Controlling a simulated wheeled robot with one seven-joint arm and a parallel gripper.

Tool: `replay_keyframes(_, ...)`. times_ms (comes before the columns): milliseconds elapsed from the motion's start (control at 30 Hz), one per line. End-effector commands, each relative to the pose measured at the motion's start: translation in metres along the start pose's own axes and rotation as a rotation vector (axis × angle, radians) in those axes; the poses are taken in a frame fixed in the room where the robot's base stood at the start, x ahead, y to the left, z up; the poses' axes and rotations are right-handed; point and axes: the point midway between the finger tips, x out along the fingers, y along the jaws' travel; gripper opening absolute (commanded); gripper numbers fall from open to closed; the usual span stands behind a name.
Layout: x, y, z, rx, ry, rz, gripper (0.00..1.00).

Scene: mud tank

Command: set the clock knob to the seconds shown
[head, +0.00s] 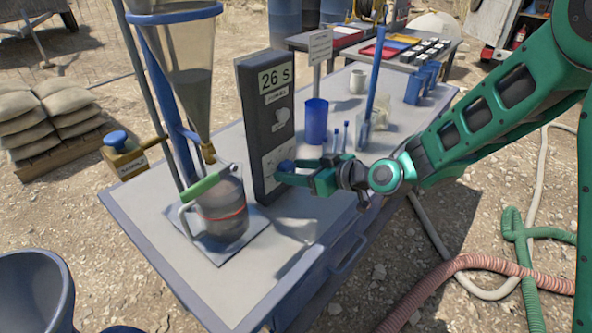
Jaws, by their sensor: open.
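The clock is a tall dark box (252,135) standing on the bench. Its display (274,79) reads "26 S", with a small label below it. A pale rounded part (284,120) sits on its middle face. A light dial panel (270,163) is at the lower face, with a blue knob (287,166) at its right. My green gripper (284,172) is open at this panel, right at the blue knob. I cannot tell whether the fingers touch the knob, and the dial marks are too small to read.
A funnel (185,75) on a blue stand hangs over a jug (221,207) left of the clock. A blue cup (316,121), small blue-topped tubes and a white mug (357,81) stand behind my gripper.

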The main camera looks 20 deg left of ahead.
Motion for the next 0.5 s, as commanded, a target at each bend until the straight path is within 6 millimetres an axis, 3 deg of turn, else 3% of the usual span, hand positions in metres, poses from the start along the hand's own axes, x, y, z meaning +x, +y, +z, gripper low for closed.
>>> replay_keyframes(300, 0.0020, -0.0001, -0.0002, 0.000, 0.000, 0.000, 0.51)
replay_keyframes(467, 0.0019, 0.0001, -0.0002, 0.000, 0.000, 0.001, 0.13)
replay_keyframes(500, 0.0019, 0.0002, -0.0002, 0.000, 0.000, 0.001, 0.12)
